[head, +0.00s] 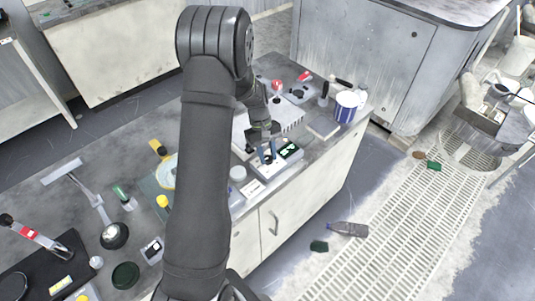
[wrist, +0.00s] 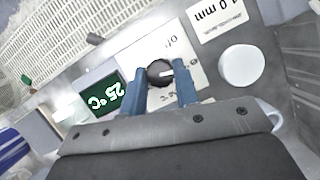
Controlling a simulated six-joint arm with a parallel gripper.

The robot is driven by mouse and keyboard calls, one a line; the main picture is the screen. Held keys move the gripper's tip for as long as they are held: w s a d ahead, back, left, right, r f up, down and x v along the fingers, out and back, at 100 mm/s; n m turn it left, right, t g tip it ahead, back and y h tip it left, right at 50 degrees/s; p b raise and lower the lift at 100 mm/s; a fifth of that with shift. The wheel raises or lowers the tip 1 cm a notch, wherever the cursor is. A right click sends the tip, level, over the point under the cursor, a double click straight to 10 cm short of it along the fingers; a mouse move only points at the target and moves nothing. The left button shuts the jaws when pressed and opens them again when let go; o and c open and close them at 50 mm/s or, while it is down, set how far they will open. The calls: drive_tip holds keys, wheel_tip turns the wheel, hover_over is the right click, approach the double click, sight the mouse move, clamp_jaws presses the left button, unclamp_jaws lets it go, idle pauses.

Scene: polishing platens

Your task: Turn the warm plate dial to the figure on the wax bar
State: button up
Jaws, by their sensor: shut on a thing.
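The warm plate dial (wrist: 160,73) is a black knob with a white pointer mark on a white panel (wrist: 190,55). My gripper (wrist: 160,88) has its two blue fingers on either side of the knob, shut on it. In the head view my gripper (head: 267,157) is low over the bench, and the knob is hard to make out there. The panel's markings are partly hidden by the fingers. I cannot pick out the wax bar or its figure.
A white card (wrist: 222,15) reading 1.0 mm and a round white lidded jar (wrist: 241,66) lie close to the dial. A bottle (head: 348,229) lies on the floor.

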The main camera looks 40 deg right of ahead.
drive_tip(key=o, duration=1)
drive_tip(key=shift+r, duration=0.1)
drive_tip(key=v, duration=1.7)
drive_tip(key=shift+w+r, duration=0.1)
drive_tip(key=shift+w, duration=0.1)
drive_tip(key=x, duration=1.7)
drive_tip(key=shift+s+f, duration=0.2)
